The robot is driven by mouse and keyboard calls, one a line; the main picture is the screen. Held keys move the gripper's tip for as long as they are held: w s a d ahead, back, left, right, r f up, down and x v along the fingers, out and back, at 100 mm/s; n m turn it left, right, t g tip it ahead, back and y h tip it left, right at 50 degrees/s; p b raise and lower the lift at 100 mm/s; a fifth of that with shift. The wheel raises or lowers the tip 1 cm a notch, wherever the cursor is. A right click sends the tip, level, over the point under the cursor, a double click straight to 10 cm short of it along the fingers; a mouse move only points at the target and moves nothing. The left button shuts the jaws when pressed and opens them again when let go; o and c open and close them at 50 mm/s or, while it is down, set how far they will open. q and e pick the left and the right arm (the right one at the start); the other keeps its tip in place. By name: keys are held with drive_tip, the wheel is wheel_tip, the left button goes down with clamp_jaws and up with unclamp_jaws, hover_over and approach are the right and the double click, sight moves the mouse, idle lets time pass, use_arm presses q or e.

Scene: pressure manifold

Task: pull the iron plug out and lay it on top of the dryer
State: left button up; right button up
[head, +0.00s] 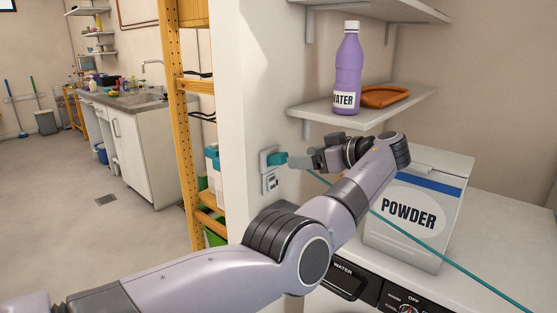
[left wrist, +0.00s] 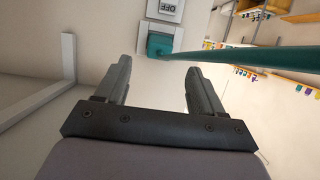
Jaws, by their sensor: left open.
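The teal iron plug (head: 278,159) sits in the wall outlet (head: 266,163) on the white wall end. Its teal cord (head: 430,250) runs right and down across the powder box. My left gripper (head: 299,160) is right beside the plug, pointing at it. In the left wrist view the plug (left wrist: 160,44) lies just beyond the two open fingertips (left wrist: 157,72), roughly between them, with nothing held. The cord (left wrist: 250,58) leaves the plug to the right in that view. The dryer (head: 475,240) has a white top, partly hidden by the box and my arm. My right gripper is not in view.
A powder box (head: 418,215) stands on the dryer top behind my forearm. The dryer top is clear right of the box, except for the cord. A wooden rack (head: 180,100) stands left of the wall.

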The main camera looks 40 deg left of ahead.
sight(285, 159)
use_arm(q)
drive_tip(key=x, duration=0.4)
drive_tip(key=b+x, duration=0.1)
drive_tip(key=x, duration=0.2)
drive_tip(key=shift+f, duration=0.15)
drive_tip(key=shift+a+b, duration=0.4)
drive_tip(key=shift+a, duration=0.05)
drive_tip(key=shift+f+b, duration=0.1)
drive_tip(key=shift+b, duration=0.25)
idle(0.5)
drive_tip(key=shift+c, duration=0.3)
clamp_jaws()
drive_tip(key=shift+d, duration=0.15)
drive_tip(key=shift+d, duration=0.1)
